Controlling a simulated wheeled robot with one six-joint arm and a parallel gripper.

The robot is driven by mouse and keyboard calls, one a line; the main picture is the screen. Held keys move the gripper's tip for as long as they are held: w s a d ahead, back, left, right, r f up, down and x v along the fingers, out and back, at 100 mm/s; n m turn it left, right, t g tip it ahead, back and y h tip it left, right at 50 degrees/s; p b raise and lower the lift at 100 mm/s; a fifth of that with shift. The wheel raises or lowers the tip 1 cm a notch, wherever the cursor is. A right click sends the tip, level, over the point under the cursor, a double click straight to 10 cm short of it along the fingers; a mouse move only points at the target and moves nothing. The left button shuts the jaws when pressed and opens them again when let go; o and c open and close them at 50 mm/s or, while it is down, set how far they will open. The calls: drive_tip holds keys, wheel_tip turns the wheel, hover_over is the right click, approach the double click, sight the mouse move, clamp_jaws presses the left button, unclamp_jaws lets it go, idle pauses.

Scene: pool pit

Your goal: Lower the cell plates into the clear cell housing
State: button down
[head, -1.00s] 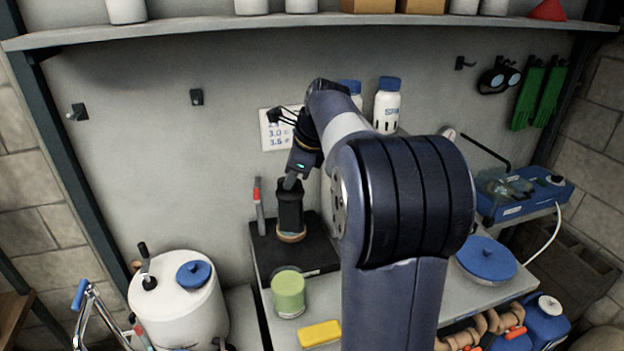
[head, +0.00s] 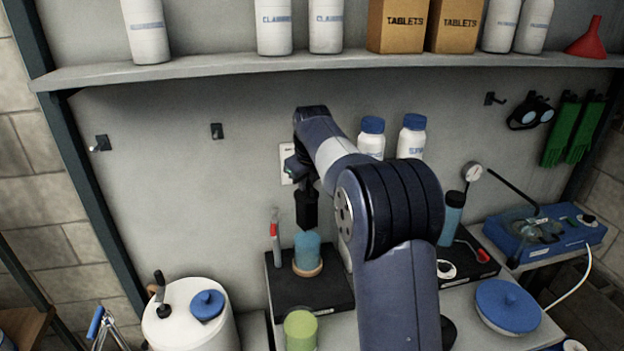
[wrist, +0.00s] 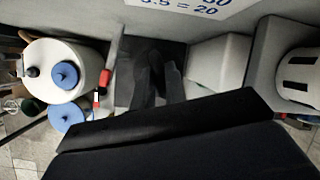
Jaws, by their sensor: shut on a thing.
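My gripper (head: 303,180) is shut on a dark, upright block, which I take as the cell plates (head: 306,208). It hangs over a translucent blue cylinder with a wooden-coloured base (head: 307,250), on the left black block. Its lower end is close to the cylinder's top; I cannot tell whether they touch. A clear part, perhaps the clear cell housing (head: 538,229), lies on a blue unit (head: 575,228) at the right, far from my gripper. In the wrist view a large black shape (wrist: 190,135) fills the bottom, and I cannot tell gripper from load there.
A red-topped tool (head: 275,235) stands close left of the cylinder. White bottles (head: 411,140) stand behind my arm. A shelf (head: 350,70) runs above. A green cup (head: 300,330) is in front.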

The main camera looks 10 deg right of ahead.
sight(307, 228)
drive_tip(key=shift+f, duration=1.35)
wheel_tip(307, 228, down, 8)
drive_tip(key=b, duration=0.6)
drive_tip(key=shift+r, duration=0.15)
drive_tip(key=shift+f+b, duration=1.65)
drive_tip(key=shift+f, duration=0.9)
drive_tip(key=c, duration=1.4)
unclamp_jaws()
drive_tip(key=shift+o, duration=0.2)
drive_tip(key=b+v, duration=0.1)
drive_tip(key=v, duration=0.9)
drive_tip(key=shift+s+r, duration=0.2)
drive_tip(key=shift+r, duration=0.1)
